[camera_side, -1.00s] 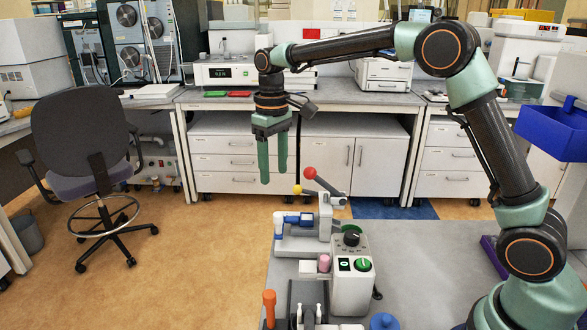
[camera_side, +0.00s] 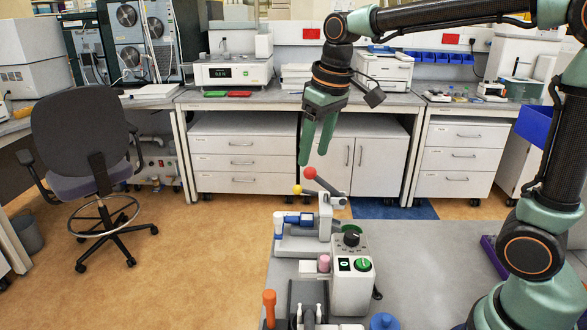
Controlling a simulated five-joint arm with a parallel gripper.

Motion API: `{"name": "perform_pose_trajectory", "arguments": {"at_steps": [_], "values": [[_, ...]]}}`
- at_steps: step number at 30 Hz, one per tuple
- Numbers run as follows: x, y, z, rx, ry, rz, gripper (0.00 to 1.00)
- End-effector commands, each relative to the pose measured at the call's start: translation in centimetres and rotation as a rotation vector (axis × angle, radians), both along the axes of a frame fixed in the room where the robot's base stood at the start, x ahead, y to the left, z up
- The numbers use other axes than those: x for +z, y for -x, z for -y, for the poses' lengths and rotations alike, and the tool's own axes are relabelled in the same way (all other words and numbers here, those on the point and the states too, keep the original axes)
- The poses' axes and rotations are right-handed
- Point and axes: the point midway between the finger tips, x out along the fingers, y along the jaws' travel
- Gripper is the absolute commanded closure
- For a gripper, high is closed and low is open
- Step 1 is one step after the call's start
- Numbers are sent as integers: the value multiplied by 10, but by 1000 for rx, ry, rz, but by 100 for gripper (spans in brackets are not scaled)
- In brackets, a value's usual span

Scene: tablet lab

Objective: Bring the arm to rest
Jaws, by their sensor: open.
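My gripper (camera_side: 315,150) hangs in the air with its green fingers pointing down, and nothing shows between them. It is open, though from this angle its fingers nearly overlap. In the picture it is above the lever with the red ball (camera_side: 310,173); the fingertips appear apart from the ball. My arm reaches in from the right, with its upper links running along the top of the picture.
A small machine with a black knob and green button (camera_side: 352,270) stands on the grey table (camera_side: 430,270). An orange-handled part (camera_side: 269,305) and a blue knob (camera_side: 383,321) are at the front. A chair (camera_side: 85,150) stands at left. The table's middle right is clear.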

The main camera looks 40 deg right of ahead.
Motion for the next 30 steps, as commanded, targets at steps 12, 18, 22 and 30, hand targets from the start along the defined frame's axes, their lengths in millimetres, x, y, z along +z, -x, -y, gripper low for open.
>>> {"name": "perform_pose_trajectory", "arguments": {"at_steps": [12,18,22,30], "values": [[-11,92,18,-80,-20,205,40],[-25,112,22,-102,-25,257,40],[-28,116,22,-106,-26,266,40],[-29,116,22,-106,-26,265,40]]}}
